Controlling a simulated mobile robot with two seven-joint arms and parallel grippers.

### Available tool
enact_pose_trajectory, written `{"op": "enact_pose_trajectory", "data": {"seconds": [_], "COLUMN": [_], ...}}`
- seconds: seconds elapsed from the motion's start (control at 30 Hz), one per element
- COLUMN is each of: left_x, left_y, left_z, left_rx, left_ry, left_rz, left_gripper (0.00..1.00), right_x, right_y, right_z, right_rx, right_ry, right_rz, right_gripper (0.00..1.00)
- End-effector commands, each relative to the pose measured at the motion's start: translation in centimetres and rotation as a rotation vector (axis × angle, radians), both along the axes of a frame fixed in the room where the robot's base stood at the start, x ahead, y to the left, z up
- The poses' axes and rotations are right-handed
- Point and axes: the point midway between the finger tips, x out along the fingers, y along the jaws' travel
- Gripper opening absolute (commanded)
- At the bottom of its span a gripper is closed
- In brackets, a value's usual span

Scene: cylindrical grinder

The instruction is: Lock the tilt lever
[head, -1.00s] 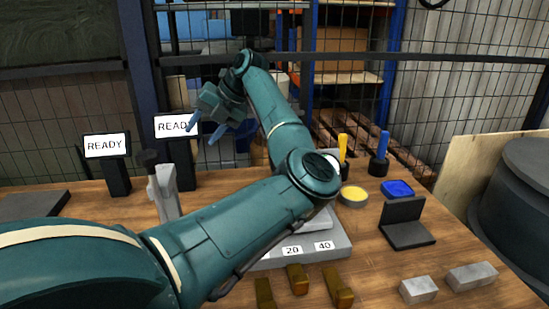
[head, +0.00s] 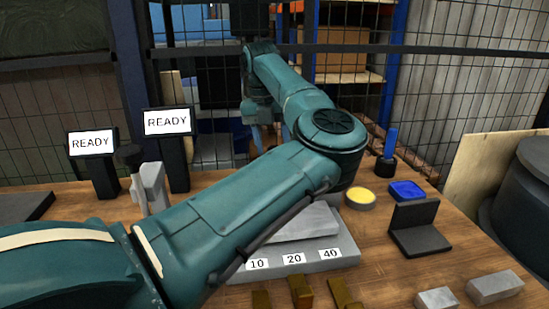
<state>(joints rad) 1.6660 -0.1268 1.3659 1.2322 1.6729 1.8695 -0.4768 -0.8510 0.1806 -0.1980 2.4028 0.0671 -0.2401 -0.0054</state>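My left arm crosses the view from the lower left, and its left gripper (head: 270,136) hangs fingers down at the back, beyond the table's middle. Its blue fingertips look apart, with nothing seen between them. A grey upright piece with a black knob (head: 151,184) stands at the table's left; I cannot tell if it is the tilt lever. A grey tilted plate (head: 302,224) sits on a grey base marked 10, 20 and 40 (head: 340,243). My arm hides part of the plate and whatever is behind it. My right gripper is not in view.
Two READY displays (head: 92,144) (head: 168,122) stand at the back left. A yellow dish (head: 360,197), a blue dish (head: 406,190), a blue-handled tool (head: 389,145) and a black angled stand (head: 418,228) are at the right. Grey blocks (head: 494,287) and brass pieces (head: 301,291) lie in front.

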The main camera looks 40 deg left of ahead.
Motion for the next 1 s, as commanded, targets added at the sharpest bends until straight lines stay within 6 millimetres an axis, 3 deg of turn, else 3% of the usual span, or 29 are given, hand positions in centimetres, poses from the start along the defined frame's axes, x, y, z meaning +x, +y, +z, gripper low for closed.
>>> {"op": "enact_pose_trajectory", "data": {"seconds": [0.2,0.6,1.0], "left_x": [0.2,0.3,0.3], "left_y": [-0.3,-0.4,-0.4], "left_z": [-2.9,-3.5,-3.5], "left_rx": [0.0,0.001,0.0], "left_ry": [0.001,-0.001,-0.001], "left_rz": [0.0,0.0,0.001], "left_gripper": [0.47,0.47,0.15], "right_x": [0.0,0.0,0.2], "right_y": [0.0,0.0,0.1], "right_z": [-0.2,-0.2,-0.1], "right_rx": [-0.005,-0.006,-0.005], "right_ry": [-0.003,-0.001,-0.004], "right_rz": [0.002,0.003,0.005], "right_gripper": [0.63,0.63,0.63]}}
